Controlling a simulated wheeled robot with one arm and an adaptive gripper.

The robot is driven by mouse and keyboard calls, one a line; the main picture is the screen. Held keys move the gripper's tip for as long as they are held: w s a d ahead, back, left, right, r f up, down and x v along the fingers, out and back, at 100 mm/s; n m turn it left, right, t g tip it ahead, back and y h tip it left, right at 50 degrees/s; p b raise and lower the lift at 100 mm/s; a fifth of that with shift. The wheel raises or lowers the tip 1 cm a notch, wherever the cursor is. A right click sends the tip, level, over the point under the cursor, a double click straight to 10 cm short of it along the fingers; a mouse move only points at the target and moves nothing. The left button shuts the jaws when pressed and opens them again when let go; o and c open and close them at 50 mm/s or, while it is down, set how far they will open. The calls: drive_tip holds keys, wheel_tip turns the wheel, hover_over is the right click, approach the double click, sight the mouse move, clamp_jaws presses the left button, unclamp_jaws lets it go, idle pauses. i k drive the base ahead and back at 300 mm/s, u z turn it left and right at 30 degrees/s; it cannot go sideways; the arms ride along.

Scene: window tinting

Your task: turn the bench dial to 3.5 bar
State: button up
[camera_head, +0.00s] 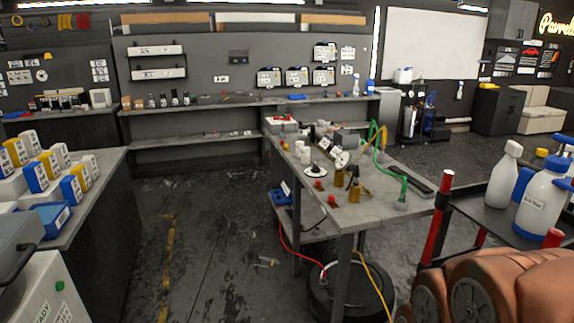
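The workbench (375,212) stands right of centre, with several small fittings on its top. A flat white disc with a dark and red centre (316,171) lies near its left edge and looks like a dial. A white round face (341,159) stands upright just behind it and looks like a gauge. Which one is the bench dial, and any scale or pointer reading, is too small to tell. Small red knobs (331,200) sit in front of the disc. My gripper is not in view.
Brass-coloured fittings (354,190) and green hoses (383,140) crowd the bench top. A red cable (288,240) and yellow cable (374,281) hang below. A cart with white bottles (543,198) stands right. A counter with boxes (37,176) stands left. The floor between is mostly clear.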

sight(316, 170)
drive_tip(key=u, duration=0.35)
drive_tip(key=i, duration=1.05)
drive_tip(key=u, duration=0.85)
drive_tip(key=i, duration=1.5)
drive_tip(key=z, duration=0.8)
drive_tip(key=i, duration=0.75)
drive_tip(key=z, duration=0.5)
